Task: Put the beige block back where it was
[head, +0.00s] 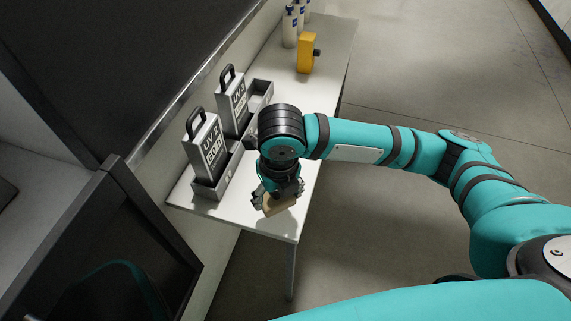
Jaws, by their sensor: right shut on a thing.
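The beige block (278,206) is in my right gripper (276,197), near the front right corner of the white table. My right gripper points down and is shut on the block. The block's upper part is hidden by the fingers. I cannot tell whether the block touches the table top or is held just above it. My left gripper is not in view.
The white table (325,50) carries two grey cartridges with black handles, the near one (206,146) and the far one (233,101), in grey holders. A yellow device (306,53) and white bottles (290,27) stand further back. A dark-framed panel (120,245) is at front left.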

